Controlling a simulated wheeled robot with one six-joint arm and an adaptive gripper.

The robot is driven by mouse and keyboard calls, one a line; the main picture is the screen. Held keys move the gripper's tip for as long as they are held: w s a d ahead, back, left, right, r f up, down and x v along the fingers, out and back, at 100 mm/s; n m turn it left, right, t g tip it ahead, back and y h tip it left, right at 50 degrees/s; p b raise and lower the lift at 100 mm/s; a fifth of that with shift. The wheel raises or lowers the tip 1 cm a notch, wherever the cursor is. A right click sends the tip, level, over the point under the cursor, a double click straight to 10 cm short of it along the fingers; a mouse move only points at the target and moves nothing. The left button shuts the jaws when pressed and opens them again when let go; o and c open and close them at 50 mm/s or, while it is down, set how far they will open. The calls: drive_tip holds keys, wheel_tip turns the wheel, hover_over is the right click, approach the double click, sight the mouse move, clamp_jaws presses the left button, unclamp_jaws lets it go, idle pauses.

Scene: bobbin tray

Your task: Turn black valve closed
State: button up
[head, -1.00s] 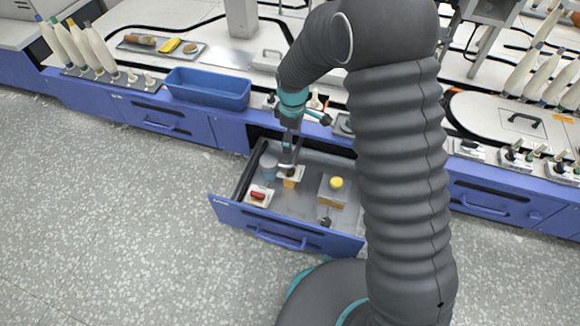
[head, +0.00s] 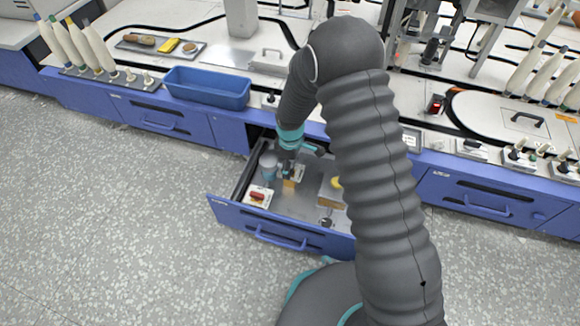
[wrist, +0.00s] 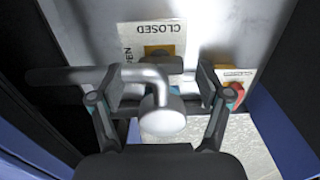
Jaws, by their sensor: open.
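A valve with a lever handle (wrist: 140,80), grey in this light, sits in the open drawer. Its yellow body (head: 289,186) shows below my gripper in the head view. A white label (wrist: 150,32) behind it reads CLOSED, upside down, with part of OPEN visible. My gripper (wrist: 160,95) is open, with one finger on each side of the handle's round pale end (wrist: 158,120). The long arm of the lever passes left beyond the left finger. Whether either finger touches it, I cannot tell. In the head view my gripper (head: 287,172) largely hides the handle.
The drawer (head: 283,231) also holds a red-handled valve (head: 258,196), a blue-grey cylinder (head: 269,165), a box (head: 329,196) and a small dark fitting (head: 325,220). A blue bin (head: 207,87) stands on the counter.

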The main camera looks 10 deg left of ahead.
drive_tip(key=shift+f, duration=0.45)
